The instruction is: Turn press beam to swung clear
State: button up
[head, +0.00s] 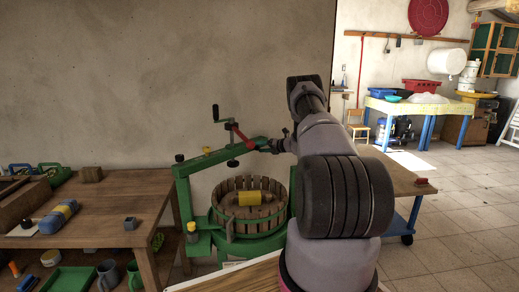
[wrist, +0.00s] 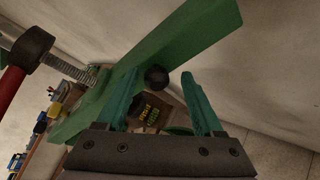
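The green press beam (head: 225,153) spans above the slatted basket (head: 229,228) in the head view, running from a post on the left towards my wrist. In the wrist view the beam (wrist: 175,45) crosses diagonally from lower left to upper right. A round black knob (wrist: 156,77) shows beside the beam, between my fingertips in the picture. My gripper (wrist: 159,76) is open, with a clear gap between its teal fingers and the knob. I cannot tell how deep the knob sits between them. In the head view my gripper is small and partly hidden at the beam's right end.
A crank handle (head: 216,113) and red bar (head: 241,137) stand above the beam. A wooden bench (head: 102,214) stands left, another table (head: 400,178) right. A wall is close behind the press; open floor (head: 450,220) lies right.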

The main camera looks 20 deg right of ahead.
jog(key=v, duration=1)
jog(key=shift+s+d, duration=0.2)
jog(key=shift+s, duration=0.15)
jog(key=s+a+r+n+g+y, duration=0.1)
jog(key=s+a+r+n+g, duration=0.4)
jog(key=a+r, duration=0.55)
jog(key=s+a+r+n, duration=0.3)
jog(key=a+r+n, duration=0.55)
jog(key=r, duration=0.35)
jog(key=s+a+r+n+g+h, duration=0.1)
jog(key=s+a+r+n+g, duration=0.1)
jog(key=s+a+r+n, duration=0.7)
jog(key=s+a+r+n+h, duration=0.1)
jog(key=s+n, duration=0.5)
jog(key=s, duration=0.8)
jog(key=s+a+r+n+t+h, duration=0.1)
jog(key=s+a+n+h, duration=0.2)
jog(key=s, duration=1.2)
jog(key=n+h, duration=0.1)
jog(key=n, duration=0.2)
jog(key=shift+a+r+n, duration=0.2)
jog(key=shift+a+n, duration=0.15)
jog(key=shift+a, duration=0.05)
